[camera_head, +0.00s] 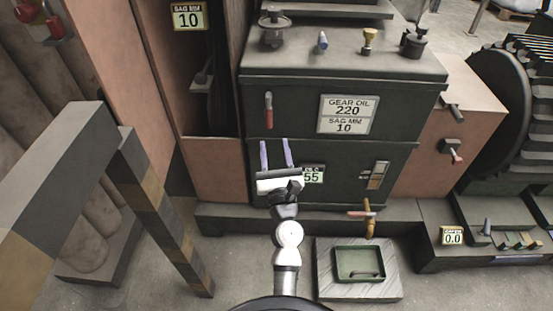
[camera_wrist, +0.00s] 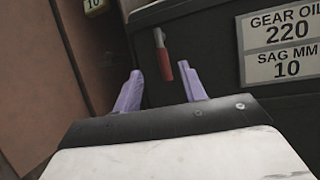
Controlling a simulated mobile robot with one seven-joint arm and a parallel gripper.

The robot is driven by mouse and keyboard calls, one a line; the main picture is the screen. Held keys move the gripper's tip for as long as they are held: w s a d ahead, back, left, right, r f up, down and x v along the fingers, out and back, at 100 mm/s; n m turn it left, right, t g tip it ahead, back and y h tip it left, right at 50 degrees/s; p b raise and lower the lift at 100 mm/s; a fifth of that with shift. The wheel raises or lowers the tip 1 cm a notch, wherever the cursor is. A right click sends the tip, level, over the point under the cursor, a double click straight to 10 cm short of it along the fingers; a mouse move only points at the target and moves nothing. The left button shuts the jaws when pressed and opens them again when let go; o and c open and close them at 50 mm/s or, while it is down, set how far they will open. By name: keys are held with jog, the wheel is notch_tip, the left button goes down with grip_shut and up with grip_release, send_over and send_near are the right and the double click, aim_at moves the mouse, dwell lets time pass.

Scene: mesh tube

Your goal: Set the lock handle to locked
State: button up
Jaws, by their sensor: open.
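A handle with a red grip (camera_head: 268,113) hangs upright on the upper left front of the dark green gearbox housing (camera_head: 290,93). No label by it tells whether it is locked or unlocked. It also shows in the wrist view as a red handle (camera_wrist: 164,62), ahead of my gripper and between the two fingers as seen. My gripper (camera_head: 274,141) has two lilac fingers, open with nothing between them. In the head view the fingertips are just below the handle. In the wrist view the fingers (camera_wrist: 160,71) appear apart from it.
A "GEAR OIL 220, SAG MM 10" plate (camera_head: 344,114) is right of the handle. Another red-tipped handle (camera_head: 454,155) is on the brown block at right. A drain valve (camera_head: 367,214) is above a green tray (camera_head: 358,264). A post and beam (camera_head: 150,190) stand left.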

jog(key=shift+s+d, duration=0.15)
jog(key=shift+s, duration=0.65)
jog(key=shift+s+d, duration=0.1)
jog(key=shift+s, duration=0.65)
